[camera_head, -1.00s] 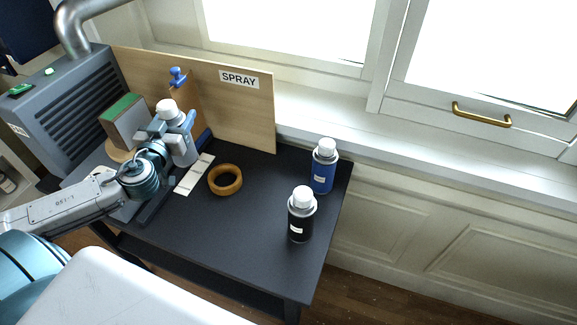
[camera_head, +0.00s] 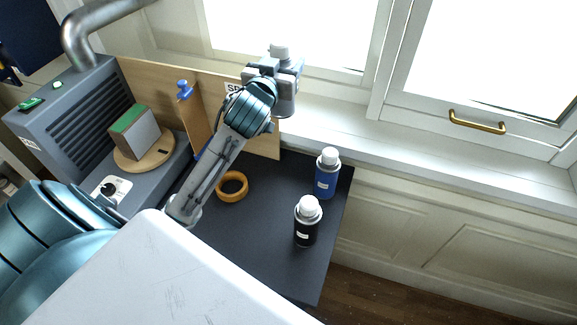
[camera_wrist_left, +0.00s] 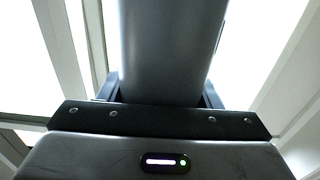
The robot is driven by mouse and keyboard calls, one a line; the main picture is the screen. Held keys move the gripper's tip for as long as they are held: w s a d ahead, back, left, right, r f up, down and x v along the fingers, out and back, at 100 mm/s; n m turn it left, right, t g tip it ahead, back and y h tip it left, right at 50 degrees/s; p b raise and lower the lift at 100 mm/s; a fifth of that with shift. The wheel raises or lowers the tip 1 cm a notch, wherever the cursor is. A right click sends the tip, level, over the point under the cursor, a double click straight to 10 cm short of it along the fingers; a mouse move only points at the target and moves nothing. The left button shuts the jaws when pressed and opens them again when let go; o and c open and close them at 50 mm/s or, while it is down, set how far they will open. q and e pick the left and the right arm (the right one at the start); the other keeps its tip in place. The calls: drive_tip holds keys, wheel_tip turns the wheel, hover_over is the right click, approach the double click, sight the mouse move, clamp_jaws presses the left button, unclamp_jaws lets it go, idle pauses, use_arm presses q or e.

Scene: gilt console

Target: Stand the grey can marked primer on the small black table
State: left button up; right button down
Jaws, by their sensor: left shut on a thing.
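The grey can (camera_head: 287,106) with a white cap is held upright by my left gripper (camera_head: 274,73), high in front of the window and the wooden board. Its marking cannot be read. In the left wrist view, the grey can's body (camera_wrist_left: 172,45) fills the space between the fingers of the left gripper (camera_wrist_left: 160,98), which is shut on it. The small black table (camera_head: 255,235) stands below, partly covered by my left arm. The can is clear of its top. My right gripper is not in view.
A blue can (camera_head: 327,175) and a black can (camera_head: 307,222) stand at the table's right side. A wooden ring (camera_head: 232,187) lies left of them. A wooden board (camera_head: 262,140) rises at the back. A grey machine (camera_head: 70,115) and a green-topped block (camera_head: 135,132) are left.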

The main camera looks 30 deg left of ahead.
sight(284, 107)
use_arm(q)
wheel_tip(284, 107, down, 13)
drive_tip(key=p, duration=0.2)
drive_tip(key=shift+r+p, duration=0.15)
drive_tip(key=shift+p, duration=0.15)
wheel_tip(284, 107, down, 15)
drive_tip(key=b, duration=0.3)
drive_tip(key=shift+r, duration=0.1)
drive_tip(key=shift+f, duration=0.2)
drive_tip(key=o, duration=1.7)
drive_tip(key=shift+r, duration=0.1)
